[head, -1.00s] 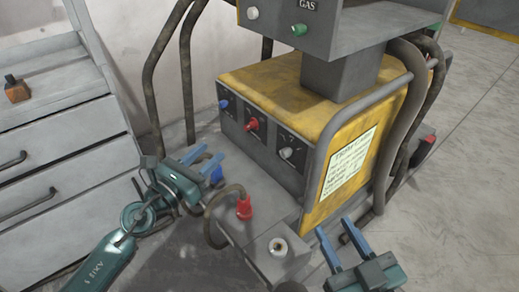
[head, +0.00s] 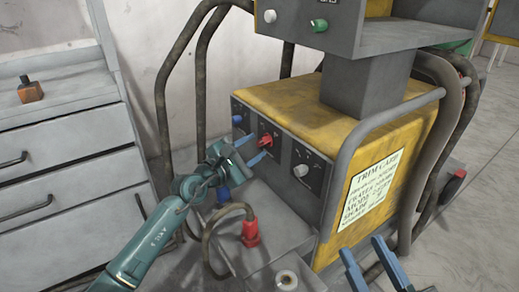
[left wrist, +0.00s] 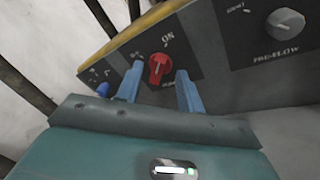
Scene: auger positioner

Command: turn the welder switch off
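The yellow and grey welder (head: 300,108) stands in the middle of the head view. Its red switch (head: 266,142) sits on the dark front panel between a blue knob (head: 237,120) and a grey knob (head: 301,170). My right gripper (head: 369,264) is open and empty at the bottom edge of the head view.
A red plug (head: 250,231) with a cable stands on the grey base in front of the welder. Thick hoses (head: 205,70) rise behind. Drawers (head: 65,140) stand at left.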

